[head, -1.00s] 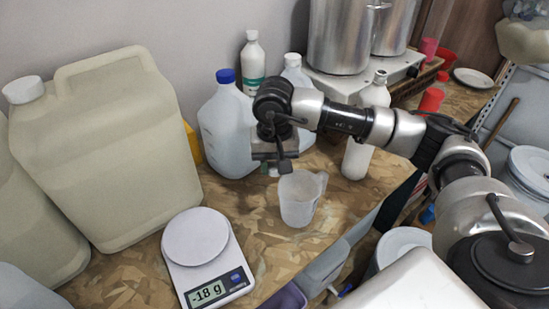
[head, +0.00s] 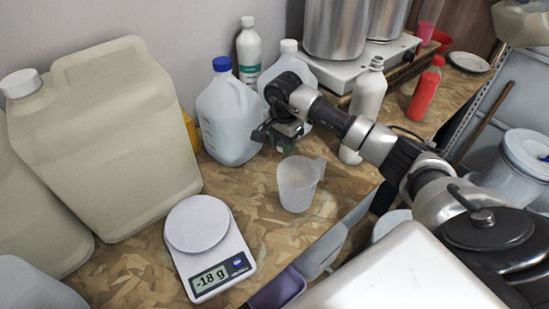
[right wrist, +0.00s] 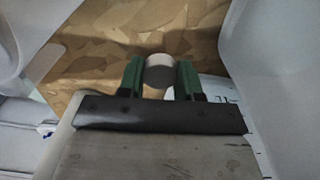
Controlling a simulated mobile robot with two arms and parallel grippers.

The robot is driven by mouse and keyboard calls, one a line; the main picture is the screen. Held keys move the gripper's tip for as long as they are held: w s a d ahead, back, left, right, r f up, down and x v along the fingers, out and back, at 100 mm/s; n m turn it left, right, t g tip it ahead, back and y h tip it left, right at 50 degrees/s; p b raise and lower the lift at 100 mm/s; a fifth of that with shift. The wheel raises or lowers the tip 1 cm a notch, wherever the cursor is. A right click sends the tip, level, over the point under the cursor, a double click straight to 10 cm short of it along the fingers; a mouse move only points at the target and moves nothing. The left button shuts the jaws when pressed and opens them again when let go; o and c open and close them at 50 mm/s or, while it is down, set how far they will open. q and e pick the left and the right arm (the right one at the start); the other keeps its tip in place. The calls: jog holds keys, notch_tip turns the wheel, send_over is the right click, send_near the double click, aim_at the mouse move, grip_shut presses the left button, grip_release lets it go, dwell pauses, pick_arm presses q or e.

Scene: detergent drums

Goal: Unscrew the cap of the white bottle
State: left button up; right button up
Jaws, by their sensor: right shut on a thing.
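A slim white bottle (head: 368,95) stands behind my right forearm in the head view; its narrow top shows, but I cannot tell whether a cap is on it. Another white bottle (head: 248,52) with a white cap and green label stands at the wall. My right gripper (head: 287,138) is beside the blue-capped jug, above the board. In the right wrist view its green fingers (right wrist: 160,76) are shut on a small round white and grey piece (right wrist: 160,71) that looks like a cap. No bottle shows directly under it. My left gripper is not in view.
A blue-capped jug (head: 229,115) and a white-capped jug (head: 289,68) stand close to the right gripper. A clear measuring cup (head: 297,186) and a scale reading -18 g (head: 198,225) are in front. A large canister (head: 110,140) fills the left. A red bottle (head: 426,90) stands right.

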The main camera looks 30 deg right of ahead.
aim_at(274, 163)
jog(key=shift+w+a+f, duration=0.25)
jog(key=shift+a+f, duration=0.2)
jog(key=shift+a, duration=0.15)
jog(key=shift+w+a+f, duration=0.2)
jog(key=shift+a+f, duration=0.2)
jog(key=shift+a, duration=0.15)
notch_tip(274, 163, down, 4)
jog(key=shift+r+b, duration=0.25)
jog(key=shift+b, duration=1)
jog(key=shift+f, duration=0.2)
jog(key=shift+r, duration=0.1)
jog(key=shift+f, duration=0.2)
jog(key=o, duration=1)
